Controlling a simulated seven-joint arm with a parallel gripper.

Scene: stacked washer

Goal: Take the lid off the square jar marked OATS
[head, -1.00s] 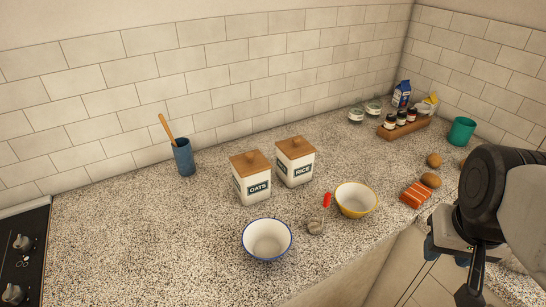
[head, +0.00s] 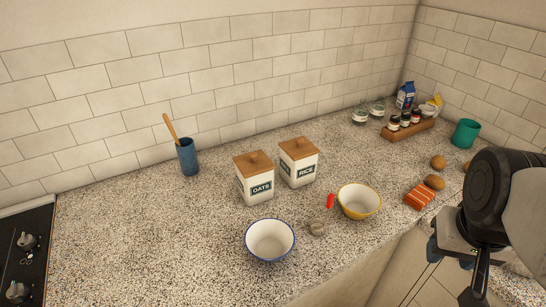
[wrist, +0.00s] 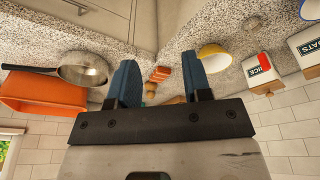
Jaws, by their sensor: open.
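The square OATS jar (head: 257,188) is white with a dark label and stands upright on the speckled counter. Its wooden lid (head: 253,163), with a small round knob, sits on top. The similar RICE jar (head: 302,172) stands just right of and behind it, lid on. My gripper (wrist: 157,75) is open and empty in the wrist view, its two blue fingers apart. The OATS jar shows there at the right edge (wrist: 306,47), cut off. In the head view my gripper is at the lower right, well away from the jar, its fingers mostly hidden by the wrist.
A white bowl with a blue rim (head: 270,241) stands in front of the jars. A yellow bowl (head: 359,202) and a red-handled scoop (head: 320,225) lie to the right. A blue crock with a spoon (head: 187,157) is left.

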